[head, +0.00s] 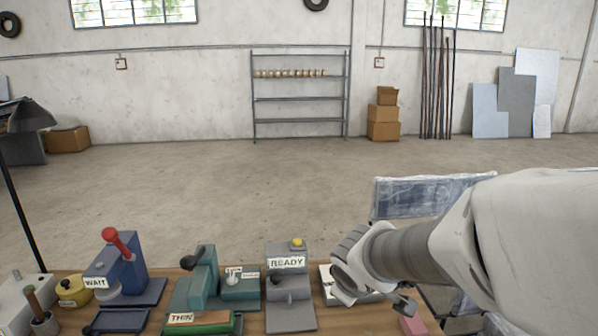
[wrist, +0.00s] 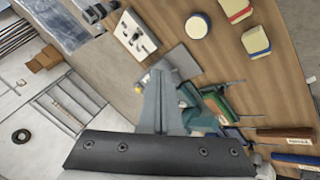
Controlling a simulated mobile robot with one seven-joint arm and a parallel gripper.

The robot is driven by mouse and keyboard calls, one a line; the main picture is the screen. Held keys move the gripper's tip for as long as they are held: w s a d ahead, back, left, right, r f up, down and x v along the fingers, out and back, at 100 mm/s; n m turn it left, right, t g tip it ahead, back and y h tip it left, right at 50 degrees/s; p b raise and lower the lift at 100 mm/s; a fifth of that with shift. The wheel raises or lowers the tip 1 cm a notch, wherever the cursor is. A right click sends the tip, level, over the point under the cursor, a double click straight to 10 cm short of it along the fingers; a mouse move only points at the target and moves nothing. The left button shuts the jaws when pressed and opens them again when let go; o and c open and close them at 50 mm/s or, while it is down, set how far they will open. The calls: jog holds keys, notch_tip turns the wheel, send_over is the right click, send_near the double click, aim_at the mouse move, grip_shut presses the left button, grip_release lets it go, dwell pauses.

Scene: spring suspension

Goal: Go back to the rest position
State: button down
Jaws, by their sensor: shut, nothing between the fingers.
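My gripper (wrist: 160,72) shows in the wrist view as grey fingers closed together, with nothing seen between them. They are seen over the grey READY station and the wooden table (wrist: 225,65). In the head view my pale arm (head: 540,240) reaches in from the right and ends above the table's right part. The fingertips are hard to make out there. The grey READY station (head: 288,262), with a yellow button, stands just left of the arm's end. A white plate (head: 325,285) with a label lies partly hidden behind the arm's end.
Left of READY stand a teal press (head: 204,270) with a THIN label, a blue WAIT press (head: 120,265) with a red handle, and a yellow pot (head: 72,292). A pink block (head: 413,325) sits at the right edge. Open floor (head: 200,185) lies beyond the table.

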jog(key=s+d+r+m+g, duration=0.1)
jog(key=s+d+r+m, duration=0.1)
jog(key=s, duration=0.7)
jog(key=s+d+r+m+y, duration=0.1)
jog(key=s+d+r+m, duration=0.1)
jog(key=s+r+m, duration=0.2)
jog(key=s+m, duration=0.3)
jog(key=s, duration=0.2)
jog(key=shift+s+d+r+g, duration=0.15)
jog(key=shift+s+r+g, duration=0.25)
